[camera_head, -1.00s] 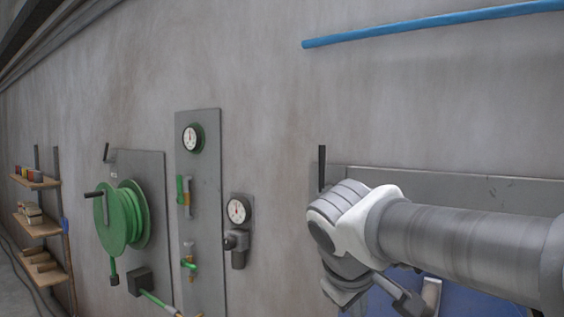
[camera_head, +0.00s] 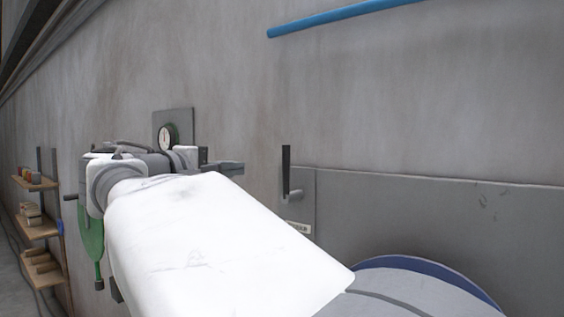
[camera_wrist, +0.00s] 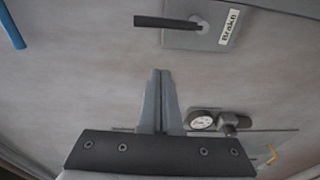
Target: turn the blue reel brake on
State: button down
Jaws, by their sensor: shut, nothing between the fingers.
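The brake lever (camera_head: 286,168) is a dark bar that stands upright on the wall plate, with its pivot at its lower end. A white label (camera_head: 298,227) is below it. In the wrist view the lever (camera_wrist: 165,22) lies across the top, beside a label reading "Brake" (camera_wrist: 229,27). The blue reel (camera_head: 440,270) shows only as a rim at lower right, largely hidden by my arm. My gripper (camera_head: 238,168) points right toward the lever, apart from it. In the wrist view my gripper (camera_wrist: 161,73) is shut and empty, with a gap to the lever.
A grey panel (camera_head: 430,230) runs right from the lever plate. A blue pipe (camera_head: 345,18) is high on the wall. At left are a green reel (camera_head: 92,235), mostly hidden by my arm, a gauge (camera_head: 167,136) and shelves (camera_head: 38,232). Bare wall lies between gripper and lever.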

jog(key=w+d+p, duration=0.3)
jog(key=w+d, duration=0.2)
jog(key=d, duration=0.2)
jog(key=shift+w+r+t, duration=0.25)
jog(key=shift+r+t, duration=0.05)
jog(key=shift+r, duration=0.15)
jog(key=shift+d+f+b, duration=0.1)
jog(key=shift+f+b, duration=0.05)
jog(key=shift+b, duration=0.25)
